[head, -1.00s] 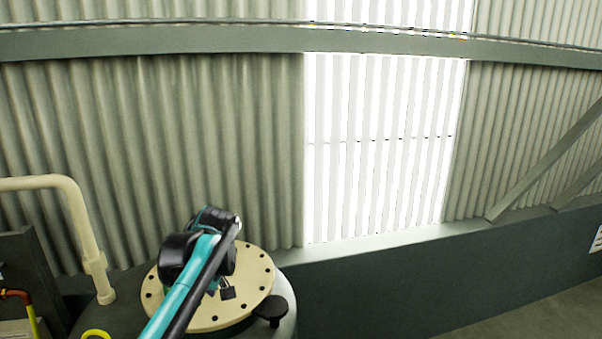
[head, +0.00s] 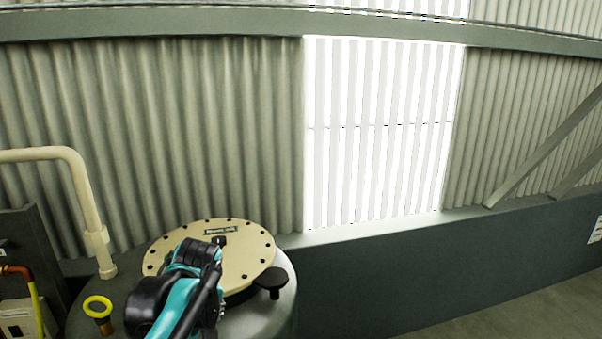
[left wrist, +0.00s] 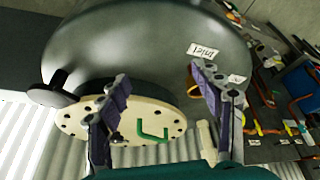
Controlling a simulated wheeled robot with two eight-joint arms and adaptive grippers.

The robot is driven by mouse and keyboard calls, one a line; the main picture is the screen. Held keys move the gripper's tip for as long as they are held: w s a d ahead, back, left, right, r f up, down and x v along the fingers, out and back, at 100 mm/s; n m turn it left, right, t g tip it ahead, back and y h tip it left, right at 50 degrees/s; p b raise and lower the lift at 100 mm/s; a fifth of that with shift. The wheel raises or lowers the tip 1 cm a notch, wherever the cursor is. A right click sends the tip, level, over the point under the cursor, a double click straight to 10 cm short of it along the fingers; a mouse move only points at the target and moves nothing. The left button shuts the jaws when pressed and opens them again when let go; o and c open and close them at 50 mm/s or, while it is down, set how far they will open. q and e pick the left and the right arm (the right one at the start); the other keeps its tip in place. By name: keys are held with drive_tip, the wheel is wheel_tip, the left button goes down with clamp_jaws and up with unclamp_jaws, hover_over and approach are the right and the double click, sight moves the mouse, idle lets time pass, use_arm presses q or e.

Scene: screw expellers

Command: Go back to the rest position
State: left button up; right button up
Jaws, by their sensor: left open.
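My left arm comes in at the bottom of the head view, its teal and black links in front of the tank lid's lower left part. In the left wrist view my left gripper (left wrist: 160,78) is open, with its two purple-padded fingers wide apart and nothing between them. The round cream lid (head: 238,252) with dark bolt holes lies on the dark tank (head: 270,315). The lid (left wrist: 75,122) and tank (left wrist: 150,40) also show beyond the fingers in the wrist view. A green bent handle (left wrist: 152,133) shows at the lid there. My right gripper is not in view.
A black knob (head: 273,282) stands at the lid's right. A yellow ring fitting (head: 98,307) and a cream pipe (head: 85,200) stand at the left. A corrugated wall (head: 200,130) is behind. Several pipes, valves and labels crowd the right of the wrist view. Floor (head: 520,310) shows bare at lower right.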

use_arm(q)
drive_tip(key=s+d+f+m+t+h+b, duration=0.1)
drive_tip(key=s+f+m+b, duration=0.2)
drive_tip(key=f, duration=0.7)
drive_tip(key=s+d+f+m+t+h+b, duration=0.1)
drive_tip(key=s+d+f+m+b, duration=0.1)
drive_tip(key=s+f+b, duration=0.4)
drive_tip(key=s+d+f+m+t+b, duration=0.1)
drive_tip(key=s+f+m+b, duration=0.2)
drive_tip(key=f+b, duration=0.7)
wheel_tip(320, 180, down, 5)
drive_tip(key=s, duration=0.2)
drive_tip(key=shift+s+d+f+m+t+h, duration=0.2)
drive_tip(key=shift+s+d+m+t+h, duration=0.1)
drive_tip(key=shift+m+t+h, duration=0.1)
